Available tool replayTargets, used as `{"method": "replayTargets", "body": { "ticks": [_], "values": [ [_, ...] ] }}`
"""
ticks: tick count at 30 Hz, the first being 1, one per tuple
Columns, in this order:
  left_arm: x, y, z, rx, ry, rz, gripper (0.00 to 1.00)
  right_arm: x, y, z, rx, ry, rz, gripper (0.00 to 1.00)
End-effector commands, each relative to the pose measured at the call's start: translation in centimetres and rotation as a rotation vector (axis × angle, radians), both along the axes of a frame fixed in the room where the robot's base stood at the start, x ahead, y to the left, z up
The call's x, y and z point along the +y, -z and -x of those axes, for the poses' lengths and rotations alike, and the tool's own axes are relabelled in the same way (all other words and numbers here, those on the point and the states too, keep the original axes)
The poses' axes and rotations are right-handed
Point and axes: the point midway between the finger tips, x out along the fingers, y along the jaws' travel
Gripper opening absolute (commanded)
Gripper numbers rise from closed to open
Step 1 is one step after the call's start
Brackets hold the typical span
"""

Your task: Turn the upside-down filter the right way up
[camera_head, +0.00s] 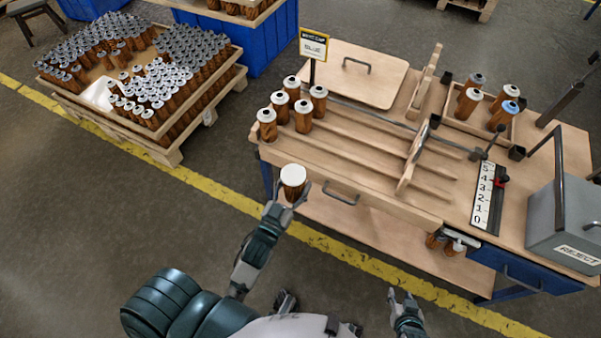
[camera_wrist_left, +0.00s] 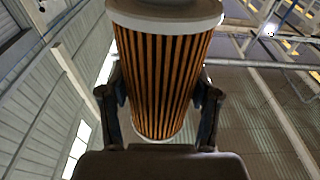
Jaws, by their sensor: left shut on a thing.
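A filter (camera_head: 293,178) with a pleated orange-brown body is held off the table's front left edge. Its upward end is a plain white disc in the head view, unlike the collared tops of the standing filters. My left gripper (camera_head: 289,192) is shut around its body. In the left wrist view the filter (camera_wrist_left: 165,80) sits between both fingers (camera_wrist_left: 160,100), with a white cap and grey collar at the picture's top edge. My right gripper (camera_head: 402,297) is open and empty in front of the table, at the bottom of the head view.
A wooden tray (camera_head: 460,122) of filters and a grey reject box (camera_head: 565,225) are at right. A crate (camera_head: 170,155) of filters stands left.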

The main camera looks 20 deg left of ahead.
Motion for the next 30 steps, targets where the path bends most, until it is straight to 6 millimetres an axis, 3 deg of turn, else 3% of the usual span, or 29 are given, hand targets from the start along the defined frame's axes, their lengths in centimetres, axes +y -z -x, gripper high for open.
{"method": "replayTargets", "body": {
  "ticks": [18, 23, 30],
  "values": [
    [0.3, 0.0, 8.2, 0.003, -0.001, 0.000, 0.24, 0.0, -1.1, -0.1, -0.007, 0.000, 0.000, 0.40],
    [0.3, -0.1, 9.3, 0.000, -0.001, 0.000, 0.24, 0.0, -1.2, -0.1, -0.007, 0.000, 0.000, 0.40],
    [0.3, -0.1, 9.4, -0.001, 0.000, 0.000, 0.24, 0.0, -1.2, -0.1, -0.007, 0.000, 0.000, 0.40]
  ]
}}
